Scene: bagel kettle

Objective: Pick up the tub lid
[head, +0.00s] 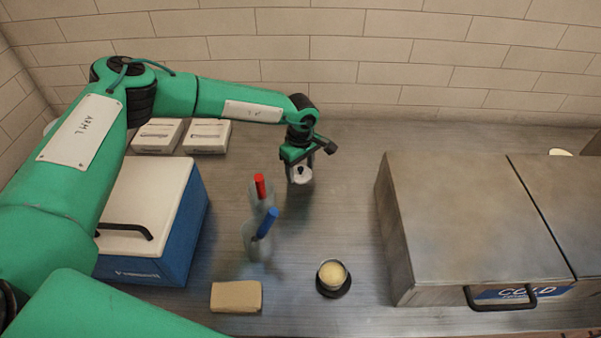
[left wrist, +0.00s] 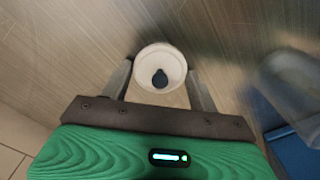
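The tub lid (head: 301,175) is a small, round, pale piece with a dark knob, on the counter near the middle. It also shows in the left wrist view (left wrist: 160,62), seen from above with its dark knob toward the camera. Whether anything sits beneath it is hidden. My left gripper (head: 300,168) is over it, pointing down. In the left wrist view the fingers (left wrist: 160,72) stand apart on either side of the lid, with narrow gaps showing. An open cup with pale yellow contents (head: 333,272) stands on a dark saucer nearer the front. My right gripper is not in view.
Two clear holders with a red handle (head: 260,186) and a blue handle (head: 267,223) stand left of the lid. A blue cooler box (head: 180,232), white cartons (head: 207,136), a tan block (head: 236,296) and a steel cold unit (head: 470,225) surround the space. Counter right of the lid is clear.

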